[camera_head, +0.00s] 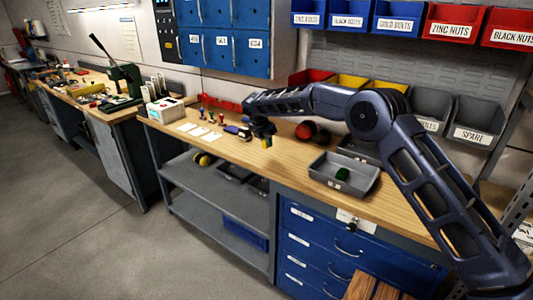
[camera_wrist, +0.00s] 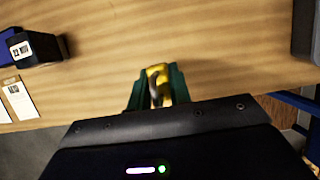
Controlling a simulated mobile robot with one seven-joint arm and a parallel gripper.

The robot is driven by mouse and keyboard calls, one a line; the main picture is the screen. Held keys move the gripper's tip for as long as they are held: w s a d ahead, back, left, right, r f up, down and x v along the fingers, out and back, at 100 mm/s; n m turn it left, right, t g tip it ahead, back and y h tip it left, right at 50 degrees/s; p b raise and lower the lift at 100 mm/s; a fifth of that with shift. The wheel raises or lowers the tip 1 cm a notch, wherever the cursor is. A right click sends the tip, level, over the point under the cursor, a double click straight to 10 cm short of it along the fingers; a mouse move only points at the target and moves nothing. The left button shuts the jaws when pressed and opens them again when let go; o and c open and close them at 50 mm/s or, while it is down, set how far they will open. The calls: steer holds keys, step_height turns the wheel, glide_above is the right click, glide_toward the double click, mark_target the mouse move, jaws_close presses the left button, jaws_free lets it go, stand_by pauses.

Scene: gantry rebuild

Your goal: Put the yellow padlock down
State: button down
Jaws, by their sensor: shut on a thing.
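The yellow padlock (camera_wrist: 157,72) is held between the green fingers of my gripper (camera_wrist: 157,90) in the wrist view. Its grey shackle shows between the fingers. In the head view, the padlock (camera_head: 267,142) is a small yellow patch below my gripper (camera_head: 262,138), over the wooden workbench (camera_head: 228,150) near its front edge. I cannot tell whether the padlock touches the bench top. The lower part of the padlock is partly hidden by the fingers and gripper body.
A grey tray (camera_head: 358,183) with a green item stands to the right. Dark red round items (camera_head: 306,131) lie behind. Bare wood lies around the padlock in the wrist view. Blue drawers (camera_head: 315,255) are below the bench.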

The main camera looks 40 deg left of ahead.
mark_target(265, 148)
steer(key=shift+f, duration=2.9)
steer(key=shift+f, duration=0.2)
steer(key=c, duration=1.3)
jaws_free()
steer(key=shift+r, duration=0.1)
steer(key=v, duration=1.2)
steer(key=shift+r, duration=0.1)
